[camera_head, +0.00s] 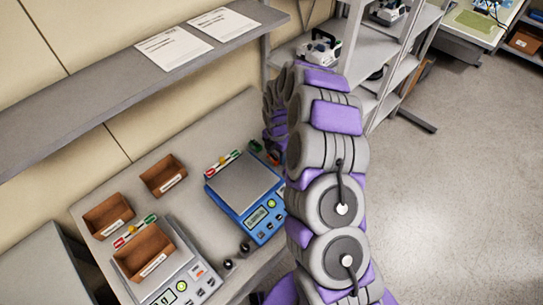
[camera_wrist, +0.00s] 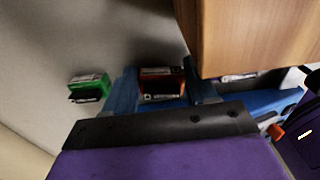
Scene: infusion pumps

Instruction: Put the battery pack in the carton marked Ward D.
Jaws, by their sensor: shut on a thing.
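In the wrist view my gripper (camera_wrist: 162,88) has its two blue fingers on either side of a red-orange and black block (camera_wrist: 160,84), and it is shut on it. The block looks like a battery pack, but I cannot read its label. A green and black block (camera_wrist: 90,87) lies to the left, apart from the fingers. In the head view my arm hides the gripper. Three small brown cartons show there: one at the back (camera_head: 163,175), one at the left (camera_head: 108,215) and one on the silver scale (camera_head: 145,252). Their labels are too small to read.
A blue scale (camera_head: 243,190) with a bare plate stands right of the cartons. A grey shelf (camera_head: 100,85) with papers overhangs the bench. A wooden-looking surface (camera_wrist: 250,38) is close above the fingers in the wrist view. Two small dark knobs (camera_head: 237,256) sit between the scales.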

